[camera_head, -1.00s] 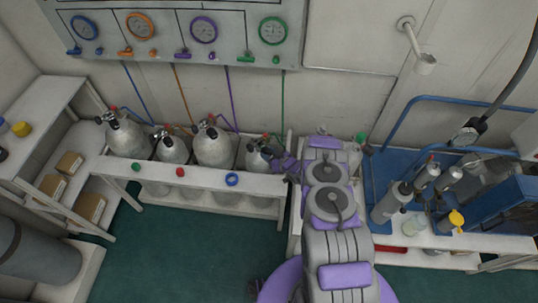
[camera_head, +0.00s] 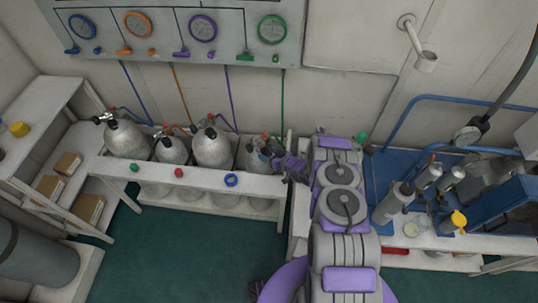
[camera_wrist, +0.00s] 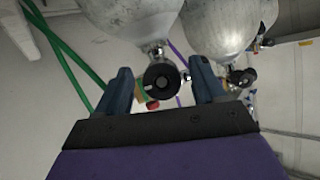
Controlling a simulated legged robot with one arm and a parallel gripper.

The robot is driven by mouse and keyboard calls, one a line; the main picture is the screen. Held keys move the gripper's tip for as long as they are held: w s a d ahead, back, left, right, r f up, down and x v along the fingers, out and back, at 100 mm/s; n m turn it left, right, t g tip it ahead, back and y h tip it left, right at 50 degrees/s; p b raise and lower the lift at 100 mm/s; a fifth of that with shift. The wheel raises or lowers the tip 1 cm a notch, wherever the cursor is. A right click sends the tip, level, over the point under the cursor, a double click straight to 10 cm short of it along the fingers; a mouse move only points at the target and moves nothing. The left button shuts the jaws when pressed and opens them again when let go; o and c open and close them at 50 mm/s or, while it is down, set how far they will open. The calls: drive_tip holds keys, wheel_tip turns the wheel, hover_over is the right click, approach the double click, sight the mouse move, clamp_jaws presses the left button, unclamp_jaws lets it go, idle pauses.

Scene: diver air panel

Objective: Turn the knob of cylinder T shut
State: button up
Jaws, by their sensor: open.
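Several grey gas cylinders stand in a white rack (camera_head: 205,180) under the gauge panel. My gripper (camera_head: 272,153) is at the rightmost cylinder (camera_head: 256,160), the one by the green hose, and partly hides its valve. No letter T is readable on any cylinder. In the wrist view my gripper (camera_wrist: 163,78) is open, with one dark blue finger on each side of a round black knob (camera_wrist: 162,80). The knob sits on the valve of a cylinder (camera_wrist: 130,18).
A neighbouring cylinder (camera_wrist: 222,30) with its own black knob (camera_wrist: 242,76) is close on the right in the wrist view. Green hose (camera_wrist: 62,55) runs on the left. The gauge panel (camera_head: 180,30) hangs above; a blue bench with bottles (camera_head: 395,203) stands right.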

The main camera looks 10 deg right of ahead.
drive_tip(key=p+v, duration=0.2)
drive_tip(key=v, duration=1.5)
drive_tip(key=shift+s+d+p, duration=0.2)
drive_tip(key=shift+p, duration=0.2)
drive_tip(key=shift+f, duration=0.1)
